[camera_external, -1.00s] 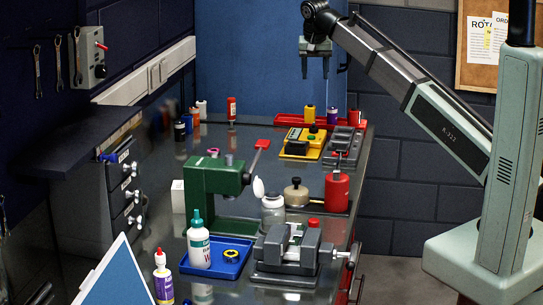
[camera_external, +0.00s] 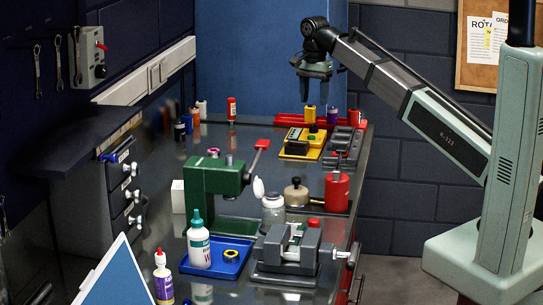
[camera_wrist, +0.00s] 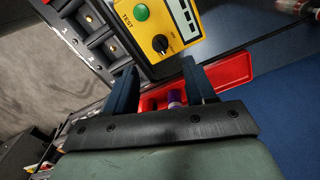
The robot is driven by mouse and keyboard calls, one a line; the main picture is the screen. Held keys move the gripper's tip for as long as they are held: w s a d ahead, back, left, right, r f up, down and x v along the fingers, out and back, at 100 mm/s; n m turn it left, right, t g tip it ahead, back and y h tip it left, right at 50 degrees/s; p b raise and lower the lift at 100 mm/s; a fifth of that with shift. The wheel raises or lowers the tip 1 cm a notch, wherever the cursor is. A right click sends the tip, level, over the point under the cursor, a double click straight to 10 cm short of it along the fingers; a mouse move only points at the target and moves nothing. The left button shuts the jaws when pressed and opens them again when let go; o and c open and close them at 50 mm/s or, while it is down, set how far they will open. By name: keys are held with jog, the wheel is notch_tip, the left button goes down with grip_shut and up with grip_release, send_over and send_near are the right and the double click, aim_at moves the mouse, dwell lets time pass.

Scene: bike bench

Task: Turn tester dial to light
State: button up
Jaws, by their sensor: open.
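The yellow tester (camera_external: 303,144) lies at the far end of the bench. In the wrist view the tester (camera_wrist: 198,15) shows its black dial (camera_wrist: 161,44), a green button beside the word TEST, and part of a display. The dial has a pale pointer mark. I cannot make out a lit light. My gripper (camera_external: 318,100) hangs above the far end of the bench, over the red tray and tester area. In the wrist view my gripper's two dark fingers (camera_wrist: 163,80) are spread apart with nothing held. The dial lies beyond the fingertips, between their lines, apart from them.
A red tray (camera_wrist: 237,72) with small bottles lies beside the tester. A grey compartment box (camera_external: 343,147) stands on its other side. A red canister (camera_external: 337,191), a green press (camera_external: 213,185) and a vise (camera_external: 287,258) stand nearer on the bench.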

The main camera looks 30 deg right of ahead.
aim_at(314, 124)
notch_tip(314, 124, down, 8)
jog(key=shift+f, duration=0.15)
dwell(0.3)
grip_shut()
dwell(0.5)
